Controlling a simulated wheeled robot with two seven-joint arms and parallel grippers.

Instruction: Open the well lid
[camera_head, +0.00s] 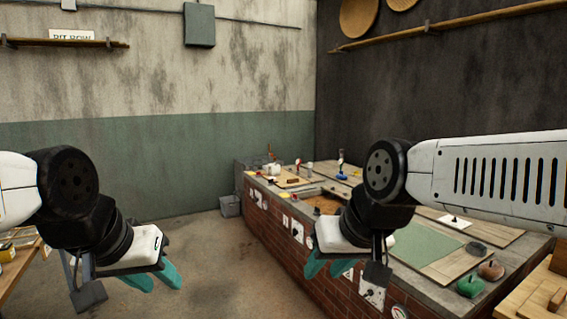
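A brick-sided counter (325,262) holds several flat wooden panels, and I cannot tell for sure which one is the well lid. One wooden panel (480,262) lies at the near right of the counter, partly under a green mat (425,243). A white square plate with a dark knob (455,221) lies on another panel behind it. My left gripper (154,279) hangs over the floor left of the counter, its teal fingers apart and empty. My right gripper (328,265) is in front of the counter's brick face, its fingers apart and empty. My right arm hides part of the counter top.
Green (470,287) and brown (491,270) knobbed pieces and a dark grey piece (480,248) sit at the near right. Small bottles and tools stand at the counter's far end. A grey bin (230,206) stands by its far corner. The floor between is clear.

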